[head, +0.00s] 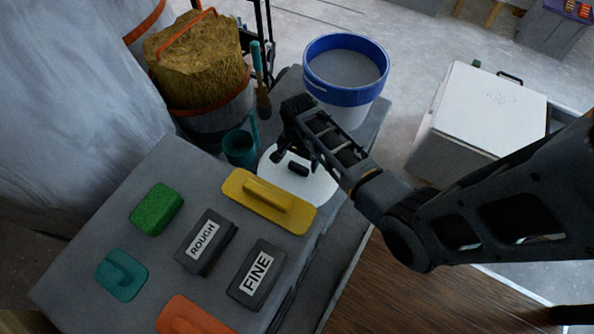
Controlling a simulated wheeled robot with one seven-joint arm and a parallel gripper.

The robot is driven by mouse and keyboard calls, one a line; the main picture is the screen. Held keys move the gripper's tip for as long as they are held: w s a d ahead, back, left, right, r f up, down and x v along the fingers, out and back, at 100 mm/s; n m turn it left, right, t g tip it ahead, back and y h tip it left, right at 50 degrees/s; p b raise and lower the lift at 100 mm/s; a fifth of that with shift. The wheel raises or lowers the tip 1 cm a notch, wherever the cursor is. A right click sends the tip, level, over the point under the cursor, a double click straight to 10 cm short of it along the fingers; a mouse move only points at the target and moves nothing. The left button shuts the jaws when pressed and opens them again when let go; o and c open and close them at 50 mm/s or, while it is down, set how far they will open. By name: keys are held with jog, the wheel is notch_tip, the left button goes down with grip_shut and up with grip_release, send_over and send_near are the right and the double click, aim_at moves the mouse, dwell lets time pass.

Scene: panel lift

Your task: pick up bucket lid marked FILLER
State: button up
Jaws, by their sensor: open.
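A round white lid (318,187) with a small dark handle (298,169) lies on the grey table at its far right end. I see no FILLER mark on the part that shows. My gripper (295,153) is open, over the far part of the lid, its fingers close to the handle in the picture. It hides part of the lid. I cannot tell whether it touches the handle.
On the grey table (167,225) lie a yellow float (270,200), ROUGH (205,242) and FINE (257,274) blocks, a green sponge (157,208) and a teal cup (240,148). A blue-rimmed bucket (346,70) stands behind my gripper.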

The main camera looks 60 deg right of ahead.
aim_at(299, 166)
notch_tip(299, 166, down, 5)
jog(key=shift+r+b, duration=0.1)
jog(key=shift+b, duration=0.75)
jog(key=shift+c, duration=0.3)
jog(key=c, duration=1.1)
